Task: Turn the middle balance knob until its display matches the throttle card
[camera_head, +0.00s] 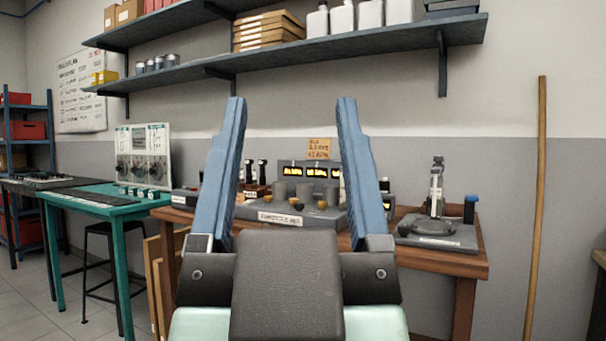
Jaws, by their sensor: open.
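My gripper (291,105) fills the foreground, its two blue fingers wide apart with nothing between them. Beyond it, between the fingers, a grey balance unit (330,218) with a white label stands on a wooden bench. Several small knobs (296,204), dark and orange, sit along its front. Several amber displays (315,172) glow on its raised back panel; their digits are too small to read surely. An orange-brown card (318,148) with dark writing stands above the displays, also too small to read surely. My gripper is well short of the unit. The right finger hides part of it.
The wooden bench (467,263) also bears a grey stand device (437,228) and a blue-capped container (470,209) at right. A teal table (95,208) with a white panel (143,152) stands left. Shelves (350,52) hang above. A wooden pole (536,200) leans at right.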

